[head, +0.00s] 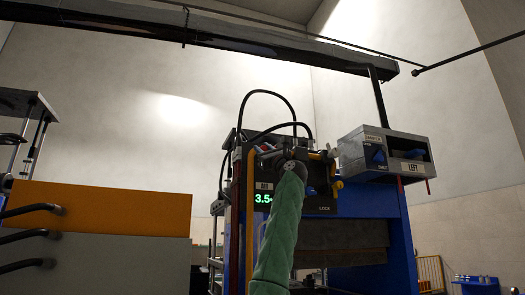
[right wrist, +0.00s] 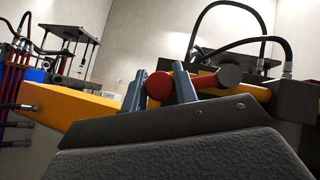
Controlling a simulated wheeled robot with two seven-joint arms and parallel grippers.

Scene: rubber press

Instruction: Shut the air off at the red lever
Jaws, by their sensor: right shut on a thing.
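In the right wrist view, the red lever (right wrist: 160,86) shows as a red rounded end and bar between the two fingers of my right gripper (right wrist: 160,84). The gripper is shut on it, and the fingers hide part of the bar. The lever sits beside a yellow pipe and a dark round fitting (right wrist: 229,76). In the head view, my green-sleeved right arm reaches up to the press panel (head: 322,205), and the wrist covers most of the gripper and lever. The panel's green display (head: 264,198) reads about 3.5, partly covered. My left gripper is not in view.
A grey control box (head: 352,152) labelled LEFT, with blue knobs, hangs right of the panel. The blue press frame (head: 392,225) stands behind. A dark beam crosses overhead.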

